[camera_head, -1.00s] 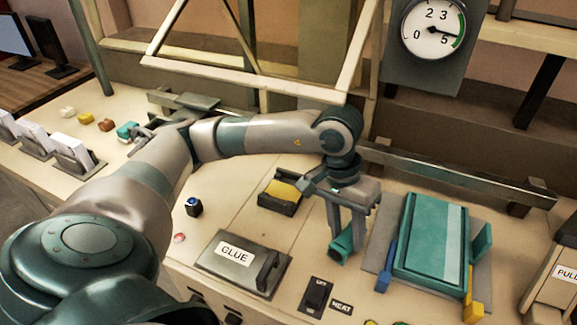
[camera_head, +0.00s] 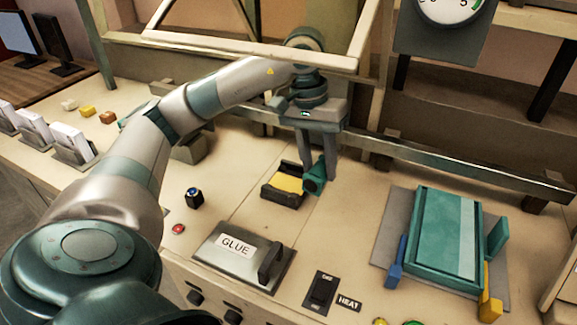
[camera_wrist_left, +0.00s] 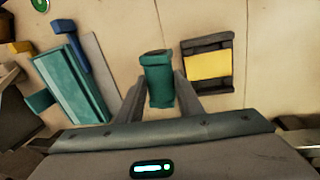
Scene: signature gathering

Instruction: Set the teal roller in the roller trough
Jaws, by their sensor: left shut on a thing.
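My left gripper (camera_head: 320,176) is shut on the teal roller (camera_head: 314,181) and holds it just right of the dark trough with a yellow bed (camera_head: 283,190). In the left wrist view the roller (camera_wrist_left: 159,80) sits between the fingers, its long side in line with them. The trough (camera_wrist_left: 207,64) lies beside it to the right there, with a gap between them. It looks empty. I cannot tell from these views how high the roller is above the bench. My right gripper is out of view.
A teal tray-like block (camera_head: 445,240) with blue and yellow side pieces stands at right. The GLUE box (camera_head: 242,257) and HEAT switch (camera_head: 322,291) are in front. A metal rail (camera_head: 455,168) runs behind.

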